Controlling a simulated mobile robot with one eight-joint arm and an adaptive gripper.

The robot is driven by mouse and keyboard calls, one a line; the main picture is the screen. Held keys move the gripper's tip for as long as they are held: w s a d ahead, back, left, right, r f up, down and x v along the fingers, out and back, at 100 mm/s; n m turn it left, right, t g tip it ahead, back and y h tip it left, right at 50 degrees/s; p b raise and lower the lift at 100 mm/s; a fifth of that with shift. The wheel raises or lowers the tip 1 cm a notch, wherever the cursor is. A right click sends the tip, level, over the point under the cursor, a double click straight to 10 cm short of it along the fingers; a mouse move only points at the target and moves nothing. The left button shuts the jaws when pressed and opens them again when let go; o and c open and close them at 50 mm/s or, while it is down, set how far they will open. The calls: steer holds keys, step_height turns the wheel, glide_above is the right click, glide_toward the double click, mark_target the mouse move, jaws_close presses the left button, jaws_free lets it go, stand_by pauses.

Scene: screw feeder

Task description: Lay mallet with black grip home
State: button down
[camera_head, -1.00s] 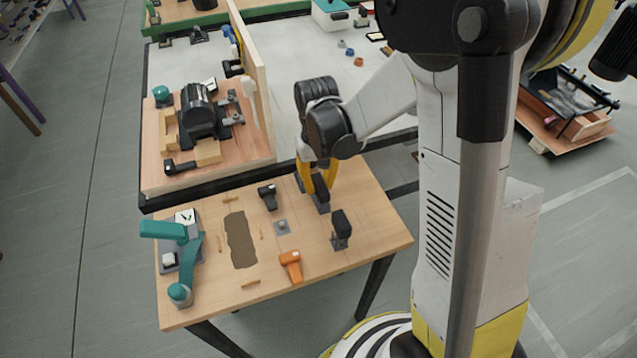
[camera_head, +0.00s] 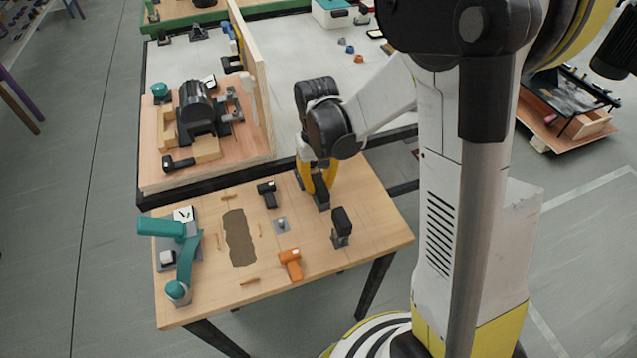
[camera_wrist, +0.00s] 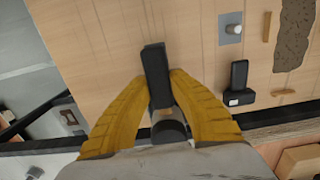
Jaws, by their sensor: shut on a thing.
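My gripper (camera_head: 319,190) is at the back right part of the wooden table, pointing down, its yellow fingers shut on a dark tool. In the wrist view the tool's long black grip (camera_wrist: 155,72) shows between and beyond the fingertips, with a rounded dark grey end (camera_wrist: 168,131) nearer the camera. I take it to be the mallet with black grip. Its lower part is at or close to the tabletop; I cannot tell whether it touches. A brown irregular patch (camera_head: 238,240) lies on the table, left of centre, with small wooden strips around it.
A black-handled tool (camera_head: 267,193), a small grey fixture (camera_head: 281,225), an orange tool (camera_head: 290,263) and an upright black piece (camera_head: 341,222) stand around the gripper. A teal device (camera_head: 175,250) is at the left. A wooden board with a motor (camera_head: 196,110) lies behind.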

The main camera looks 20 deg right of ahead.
steer(key=shift+f+b, duration=0.3)
steer(key=shift+f, duration=0.1)
steer(key=c, duration=1.2)
jaws_free()
steer(key=shift+c, duration=0.2)
step_height(320, 180, up, 12)
steer(key=shift+w, duration=0.25)
steer(key=shift+r, duration=0.1)
